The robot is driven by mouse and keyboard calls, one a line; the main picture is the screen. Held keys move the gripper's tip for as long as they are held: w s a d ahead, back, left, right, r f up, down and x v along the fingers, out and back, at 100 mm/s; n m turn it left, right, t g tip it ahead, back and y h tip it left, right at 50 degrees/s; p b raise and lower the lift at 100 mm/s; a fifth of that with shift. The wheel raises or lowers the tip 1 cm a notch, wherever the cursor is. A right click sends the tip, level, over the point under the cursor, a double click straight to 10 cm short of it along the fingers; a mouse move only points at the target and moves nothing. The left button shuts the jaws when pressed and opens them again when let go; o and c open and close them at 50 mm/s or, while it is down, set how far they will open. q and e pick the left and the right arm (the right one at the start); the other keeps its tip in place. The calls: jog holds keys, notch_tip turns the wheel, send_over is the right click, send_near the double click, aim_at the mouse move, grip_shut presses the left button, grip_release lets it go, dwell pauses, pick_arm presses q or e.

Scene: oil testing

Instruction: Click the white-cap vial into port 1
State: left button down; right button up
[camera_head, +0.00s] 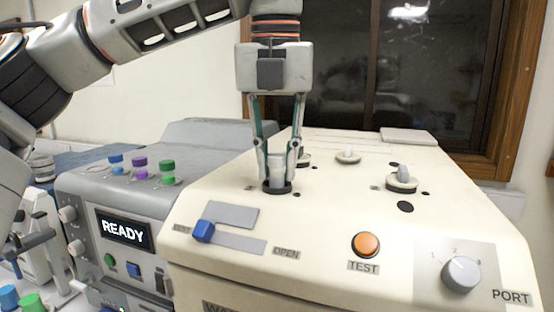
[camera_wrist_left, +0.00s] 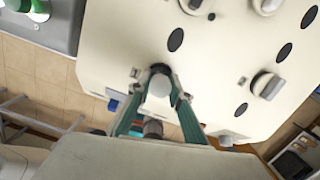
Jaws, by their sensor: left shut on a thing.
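The white-cap vial (camera_head: 276,172) stands upright at a dark round port ring (camera_head: 276,188) on top of the cream machine (camera_head: 330,225). My left gripper (camera_head: 279,160) comes down from above, shut on the vial, with one finger on each side. The vial's lower end is hidden at the ring, so I cannot tell how deep it sits. In the left wrist view the vial's pale top (camera_wrist_left: 159,86) shows between the fingertips (camera_wrist_left: 156,80), with the dark ring around its far end. My right gripper is not in view.
A blue slider (camera_head: 203,231), an orange TEST button (camera_head: 365,244) and a PORT dial (camera_head: 462,274) sit on the front. A knobbed fitting (camera_head: 402,181) stands right. The grey READY unit (camera_head: 122,228) at left bears blue, purple and green-capped vials (camera_head: 167,170).

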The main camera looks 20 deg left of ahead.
pick_arm(q)
jog(key=shift+s+f+b, duration=0.2)
jog(key=shift+f+b, duration=0.1)
jog(key=shift+f, duration=0.7)
dwell(0.8)
jog(key=c, duration=1.8)
grip_release()
jog(key=shift+o, duration=0.2)
jog(key=shift+w, duration=0.1)
jog(key=shift+r, duration=0.2)
jog(key=shift+r, duration=0.5)
notch_tip(320, 180, up, 11)
jog(key=s, duration=0.1)
jog(key=shift+s+d, duration=0.2)
